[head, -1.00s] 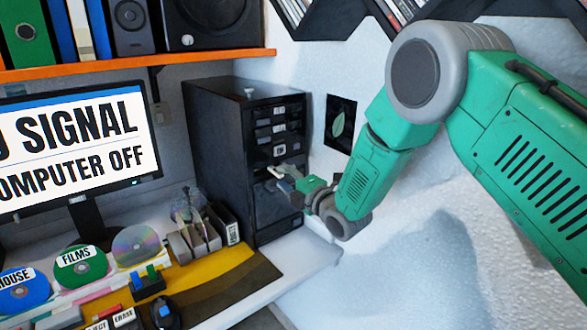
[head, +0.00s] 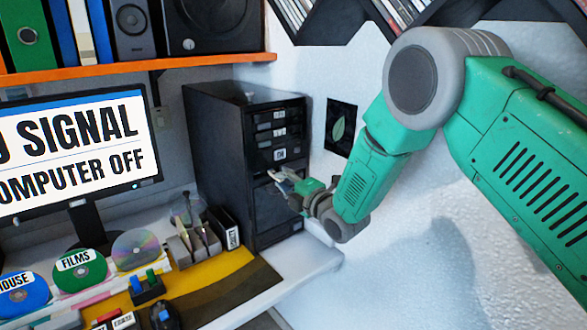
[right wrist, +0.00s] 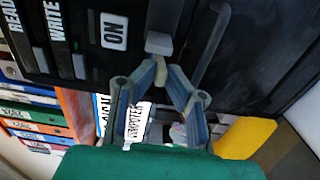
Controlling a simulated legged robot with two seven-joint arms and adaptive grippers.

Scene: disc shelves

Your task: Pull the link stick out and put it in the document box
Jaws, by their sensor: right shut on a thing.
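The black computer tower (head: 220,150) stands on the desk against the wall. In the right wrist view its front (right wrist: 265,60) fills the top. A small grey block, which looks like the link stick (right wrist: 158,43), sticks out of that front beside the ON label. My right gripper (head: 279,180) is at the tower's front. In the right wrist view its blue-grey fingers (right wrist: 160,75) meet on a pale end just below the grey block. The fingers hide part of the stick. A black box with a white label (head: 224,228), possibly the document box, stands left of the tower's foot. My left gripper is out of view.
A grey pen holder (head: 185,250) stands beside the labelled box. Discs (head: 80,270), a monitor (head: 70,155) and small desk items lie further left. An orange shelf (head: 130,67) hangs above. The white desk edge (head: 300,262) before the tower is bare.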

